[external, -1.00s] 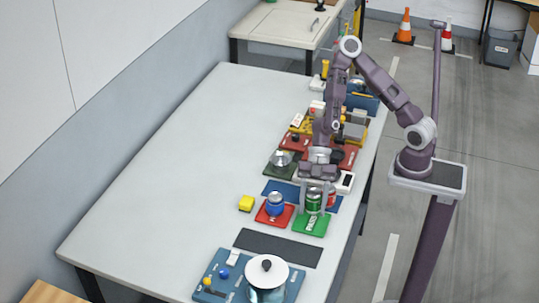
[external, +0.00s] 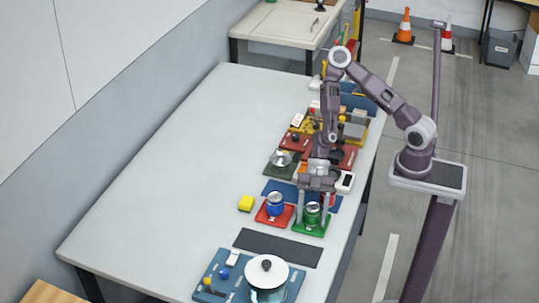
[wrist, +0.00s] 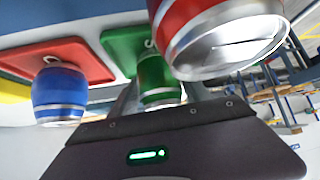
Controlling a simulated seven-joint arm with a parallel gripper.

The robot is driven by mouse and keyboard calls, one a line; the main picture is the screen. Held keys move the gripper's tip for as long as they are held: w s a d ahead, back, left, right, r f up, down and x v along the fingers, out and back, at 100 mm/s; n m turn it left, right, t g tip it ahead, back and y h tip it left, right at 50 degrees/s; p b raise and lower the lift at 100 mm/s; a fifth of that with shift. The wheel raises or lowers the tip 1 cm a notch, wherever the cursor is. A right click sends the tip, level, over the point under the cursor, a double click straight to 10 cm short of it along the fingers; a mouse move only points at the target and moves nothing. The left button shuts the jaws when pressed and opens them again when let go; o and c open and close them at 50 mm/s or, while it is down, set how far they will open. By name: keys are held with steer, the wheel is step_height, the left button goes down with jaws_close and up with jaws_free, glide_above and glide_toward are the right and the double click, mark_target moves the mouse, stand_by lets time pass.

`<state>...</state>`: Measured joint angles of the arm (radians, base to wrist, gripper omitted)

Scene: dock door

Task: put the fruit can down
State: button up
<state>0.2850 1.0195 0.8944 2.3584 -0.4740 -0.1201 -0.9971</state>
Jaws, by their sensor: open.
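A green can (external: 312,214) with a silver top stands on the green pad (external: 311,230) near the right edge of the table. My gripper (external: 313,208) points down over it, its fingers on either side and apart. The green can also shows in the wrist view (wrist: 158,78), beyond the gripper's body, with the green pad (wrist: 119,45) behind it. I cannot read the can's label.
A blue can (external: 276,204) stands on a red pad (external: 261,217) just left. A red can (wrist: 205,32) is very close on the right in the wrist view. A yellow block (external: 246,203), a dark mat (external: 277,247) and a white-lidded pot (external: 267,270) are nearby. The table's left side is clear.

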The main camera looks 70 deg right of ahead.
steer(key=v, duration=1.1)
steer(key=shift+d, duration=0.15)
steer(key=s+d+r+m+t+h, duration=0.1)
steer(key=d+r+m+h, duration=0.1)
steer(key=d+m+h, duration=0.35)
steer(key=s+d+r+m+t+h, duration=0.1)
steer(key=d+r+m+h, duration=0.15)
steer(key=d, duration=0.55)
steer(key=s+d+r+m+t, duration=0.5)
steer(key=s+d+r+m, duration=0.2)
steer(key=s+r+m, duration=0.4)
step_height(320, 180, up, 2)
steer(key=shift+s+d+r+m+h, duration=0.1)
steer(key=shift+s+d+m+h, duration=0.15)
steer(key=shift+m+h, duration=0.15)
